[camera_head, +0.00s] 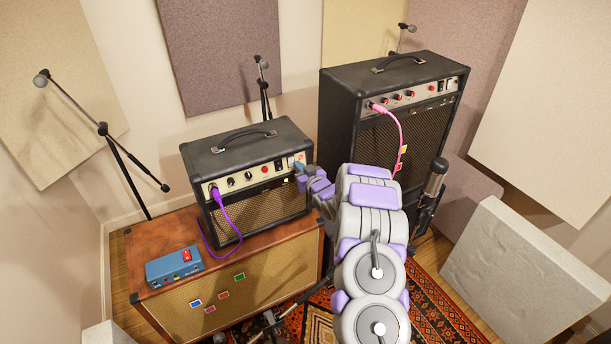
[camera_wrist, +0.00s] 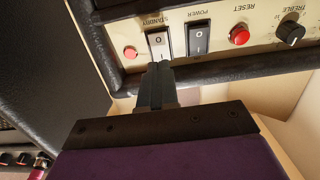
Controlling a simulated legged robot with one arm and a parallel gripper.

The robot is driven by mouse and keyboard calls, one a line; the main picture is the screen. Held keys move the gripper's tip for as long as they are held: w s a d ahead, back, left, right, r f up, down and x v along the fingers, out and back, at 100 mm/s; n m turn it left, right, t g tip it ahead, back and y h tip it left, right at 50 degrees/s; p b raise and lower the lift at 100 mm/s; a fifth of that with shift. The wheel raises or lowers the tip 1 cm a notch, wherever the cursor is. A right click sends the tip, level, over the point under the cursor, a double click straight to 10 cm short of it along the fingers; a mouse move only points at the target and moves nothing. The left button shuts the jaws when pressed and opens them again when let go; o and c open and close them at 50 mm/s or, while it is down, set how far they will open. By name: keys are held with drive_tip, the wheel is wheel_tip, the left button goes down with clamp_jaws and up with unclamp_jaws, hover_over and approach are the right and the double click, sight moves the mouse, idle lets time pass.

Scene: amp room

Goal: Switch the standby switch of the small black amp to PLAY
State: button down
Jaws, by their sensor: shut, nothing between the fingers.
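The small black amp (camera_head: 247,165) stands on a brown cabinet in the head view. The wrist view shows its cream control panel (camera_wrist: 262,62) close up. The standby switch (camera_wrist: 158,43) is a pale rocker with a round mark on it, under the STANDBY label. The PLAY marking is not readable. My gripper (camera_wrist: 160,66) is shut and empty, with its fingertips at the near edge of the standby switch. I cannot tell whether they touch it. In the head view my gripper (camera_head: 300,172) is at the right end of the amp's panel.
The black power switch (camera_wrist: 198,39) sits right beside the standby switch, then the red reset button (camera_wrist: 239,36) and treble knob (camera_wrist: 290,33). A taller black amp (camera_head: 405,110) stands at the right. A blue pedal (camera_head: 174,264) lies on the brown cabinet (camera_head: 245,295).

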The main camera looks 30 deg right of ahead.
sight(292, 159)
drive_tip(key=shift+w+f, duration=0.1)
drive_tip(key=shift+w, duration=1.4)
